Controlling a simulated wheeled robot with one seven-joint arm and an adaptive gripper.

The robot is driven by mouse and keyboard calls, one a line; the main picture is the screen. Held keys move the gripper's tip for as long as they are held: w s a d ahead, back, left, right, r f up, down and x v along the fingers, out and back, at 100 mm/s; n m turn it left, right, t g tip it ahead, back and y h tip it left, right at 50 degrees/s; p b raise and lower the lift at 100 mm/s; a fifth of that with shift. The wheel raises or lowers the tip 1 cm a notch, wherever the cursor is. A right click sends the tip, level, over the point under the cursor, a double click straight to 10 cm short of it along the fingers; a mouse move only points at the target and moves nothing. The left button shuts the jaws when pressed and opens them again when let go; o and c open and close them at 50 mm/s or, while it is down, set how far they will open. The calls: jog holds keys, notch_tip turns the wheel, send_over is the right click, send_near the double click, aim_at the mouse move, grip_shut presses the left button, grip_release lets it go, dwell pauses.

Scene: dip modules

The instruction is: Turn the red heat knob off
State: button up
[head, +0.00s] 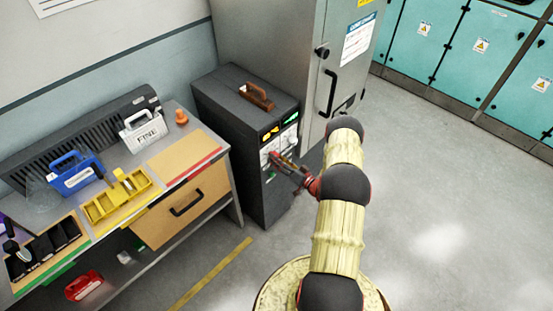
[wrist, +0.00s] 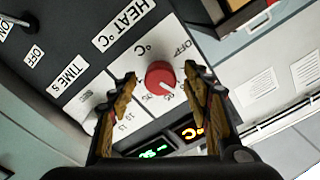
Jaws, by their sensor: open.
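The red heat knob (wrist: 160,75) sits on a white dial plate in the wrist view, with the label HEAT °C above it and OFF printed at the plate's right side. Its white pointer mark faces the lower right of the picture, away from OFF. My gripper (wrist: 165,85) is open, with one finger on each side of the knob; I cannot tell whether either touches it. In the head view my gripper (head: 281,163) is at the front panel of the dark machine (head: 240,130) and hides the knob there.
A TIME S label (wrist: 74,83) and a switch marked OFF are beside the heat dial. A workbench (head: 215,160) with trays stands left of the machine, and a grey cabinet (head: 285,45) stands behind it. The floor to the right is clear.

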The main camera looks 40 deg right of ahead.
jog(key=shift+w, duration=0.55)
jog(key=c, duration=0.4)
jog(key=c, duration=0.7)
jog(key=shift+c, duration=0.3)
